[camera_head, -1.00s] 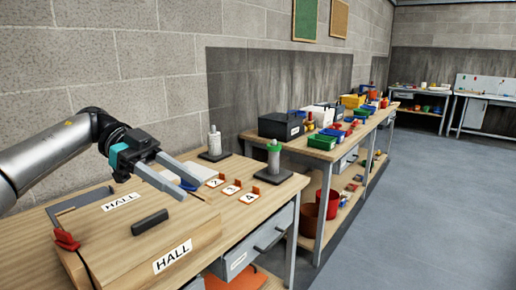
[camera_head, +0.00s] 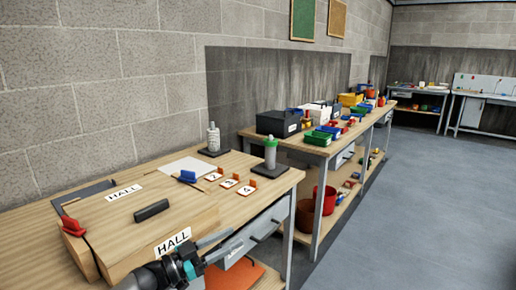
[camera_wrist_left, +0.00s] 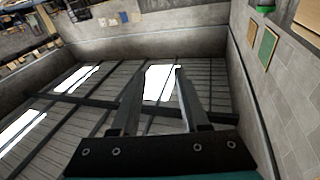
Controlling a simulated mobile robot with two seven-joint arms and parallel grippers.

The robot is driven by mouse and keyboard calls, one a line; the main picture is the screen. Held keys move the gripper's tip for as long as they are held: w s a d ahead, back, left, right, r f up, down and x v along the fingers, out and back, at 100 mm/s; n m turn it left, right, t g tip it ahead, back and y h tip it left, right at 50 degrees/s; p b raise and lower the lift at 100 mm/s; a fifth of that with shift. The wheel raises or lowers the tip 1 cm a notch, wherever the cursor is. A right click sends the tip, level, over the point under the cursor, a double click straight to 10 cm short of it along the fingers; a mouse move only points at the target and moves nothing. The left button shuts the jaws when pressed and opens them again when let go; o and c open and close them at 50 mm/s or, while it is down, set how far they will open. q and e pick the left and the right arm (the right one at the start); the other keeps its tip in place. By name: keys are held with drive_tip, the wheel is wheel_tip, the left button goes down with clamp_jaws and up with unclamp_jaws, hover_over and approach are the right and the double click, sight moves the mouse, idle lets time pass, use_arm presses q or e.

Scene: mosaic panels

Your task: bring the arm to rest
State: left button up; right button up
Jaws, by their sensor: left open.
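My left gripper (camera_head: 232,241) is low in the head view, in front of the near bench's drawer side. Its arm comes in from the bottom edge. Its two fingers are apart with nothing between them. In the left wrist view the open fingers (camera_wrist_left: 158,76) point toward the ceiling and upper walls, with no object near them. My right gripper is not in view.
The near workbench (camera_head: 80,205) holds a wooden box (camera_head: 150,225) labelled HALL with a dark handle. Behind it are a blue-handled tool (camera_head: 188,177), numbered cards (camera_head: 229,182) and two bottles on dark bases. A second bench with bins (camera_head: 318,138) stands farther back. The floor (camera_head: 430,220) at right is clear.

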use_arm(q)
drive_tip(key=s+a+f+n+y, duration=0.3)
drive_tip(key=s+f+y, duration=0.15)
drive_tip(key=f, duration=0.65)
drive_tip(key=s+a+f+n+y, duration=0.35)
drive_tip(key=s+f, duration=0.25)
drive_tip(key=f, duration=0.6)
drive_tip(key=s+a+f+n+y, duration=0.2)
drive_tip(key=s+f+y, duration=0.35)
drive_tip(key=f, duration=0.55)
drive_tip(key=s+a+f+g+y, duration=0.1)
drive_tip(key=s+f+g, duration=0.2)
drive_tip(key=s, duration=0.9)
drive_tip(key=s+a+f+n+g, duration=0.1)
drive_tip(key=s+f+g, duration=0.2)
drive_tip(key=s+f, duration=0.4)
drive_tip(key=s+f+g+y, duration=0.1)
drive_tip(key=s+f+g, duration=0.2)
drive_tip(key=s, duration=1.6)
wheel_tip(320, 180, down, 2)
drive_tip(key=shift+s+a+f+g+y, duration=0.1)
drive_tip(key=shift+s+a+g+y, duration=0.2)
drive_tip(key=shift+a+y, duration=0.1)
